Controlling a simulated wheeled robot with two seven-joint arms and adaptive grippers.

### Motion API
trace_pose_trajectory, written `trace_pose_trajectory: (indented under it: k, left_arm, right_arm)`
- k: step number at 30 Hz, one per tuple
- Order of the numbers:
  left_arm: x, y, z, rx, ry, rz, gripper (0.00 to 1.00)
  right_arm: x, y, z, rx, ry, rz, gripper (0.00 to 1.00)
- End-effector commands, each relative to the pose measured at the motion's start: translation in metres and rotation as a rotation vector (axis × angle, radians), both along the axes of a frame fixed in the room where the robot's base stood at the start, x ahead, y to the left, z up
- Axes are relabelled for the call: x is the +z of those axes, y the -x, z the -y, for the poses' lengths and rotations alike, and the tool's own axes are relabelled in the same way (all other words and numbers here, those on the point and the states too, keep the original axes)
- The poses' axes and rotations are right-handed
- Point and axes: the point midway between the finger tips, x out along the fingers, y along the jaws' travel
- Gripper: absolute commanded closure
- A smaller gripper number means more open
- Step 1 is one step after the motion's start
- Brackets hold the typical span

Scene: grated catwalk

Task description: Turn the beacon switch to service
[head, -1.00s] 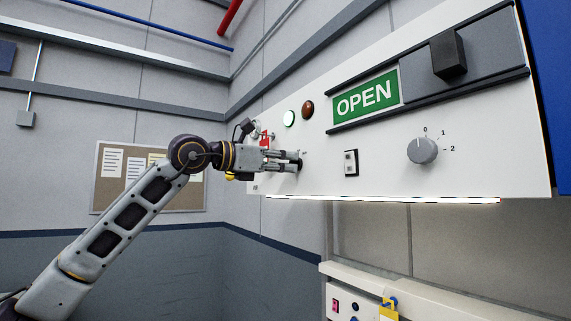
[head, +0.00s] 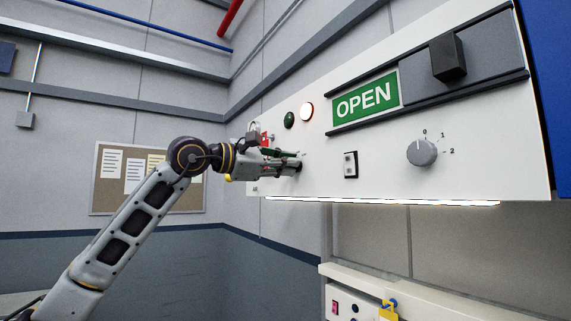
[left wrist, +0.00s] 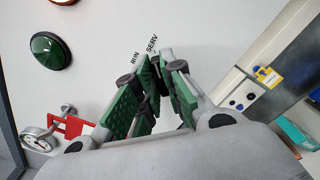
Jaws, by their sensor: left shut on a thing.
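My left gripper (head: 297,161) is at the white panel (head: 400,185), below the two round lamps. In the left wrist view its green-padded fingers (left wrist: 161,78) are closed on the beacon switch, which they almost wholly hide. The labels RUN and SERV show on the panel just beyond the fingertips; which one the knob points to cannot be told. The amber lamp (head: 306,112) is lit, and the green lamp (head: 289,120) beside it is dark. The dark green lamp also shows in the left wrist view (left wrist: 50,50). My right gripper is not in view.
Right of the gripper are a rocker switch (head: 351,164), a numbered dial (head: 422,151) and a green OPEN sign (head: 365,98) with a black slider handle (head: 448,55). A red part (left wrist: 75,127) and a gauge (left wrist: 38,139) lie close to my left gripper. A lower panel (head: 345,280) stands below.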

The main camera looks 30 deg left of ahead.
Motion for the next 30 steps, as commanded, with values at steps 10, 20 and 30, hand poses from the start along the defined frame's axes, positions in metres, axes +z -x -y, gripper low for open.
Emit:
trace_pose_trajectory:
  k: [10,20,30]
  left_arm:
    - [0.0000,0.0001,-0.0001,0.001,-0.014,0.009,1.00]
    - [-0.0001,0.0001,0.0000,0.001,-0.013,0.008,0.68]
    - [0.0000,0.0006,-0.0005,0.001,-0.012,0.008,0.68]
  right_arm:
    - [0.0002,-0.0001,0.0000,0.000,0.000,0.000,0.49]
    - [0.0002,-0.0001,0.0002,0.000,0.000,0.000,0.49]
    - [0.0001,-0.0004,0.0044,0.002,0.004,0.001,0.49]
